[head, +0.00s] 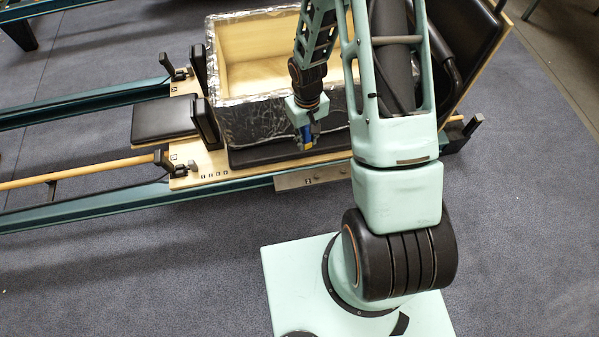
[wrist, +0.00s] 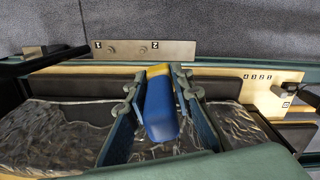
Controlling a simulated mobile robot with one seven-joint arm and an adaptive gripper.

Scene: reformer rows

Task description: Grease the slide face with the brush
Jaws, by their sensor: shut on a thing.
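My gripper (head: 304,128) is shut on a brush (wrist: 160,108) with a blue body and a yellow end. In the wrist view the brush lies between the two fingers of my gripper (wrist: 157,88), its yellow end pointing away from the wrist. In the head view the small blue and yellow brush (head: 308,140) hangs beside the front of the foil-covered box. The slide face seems to be the pale metal plate (head: 312,177) on the near rail, marked 1 and 2. It also shows in the wrist view (wrist: 130,50), beyond the brush and apart from it.
An open wooden box (head: 258,75) wrapped in shiny foil stands on the reformer carriage, close to my gripper. A teal rail (head: 110,207) runs along the near side. Black shoulder pads (head: 206,124) stand left of the box. The grey carpet (head: 150,280) in front is clear.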

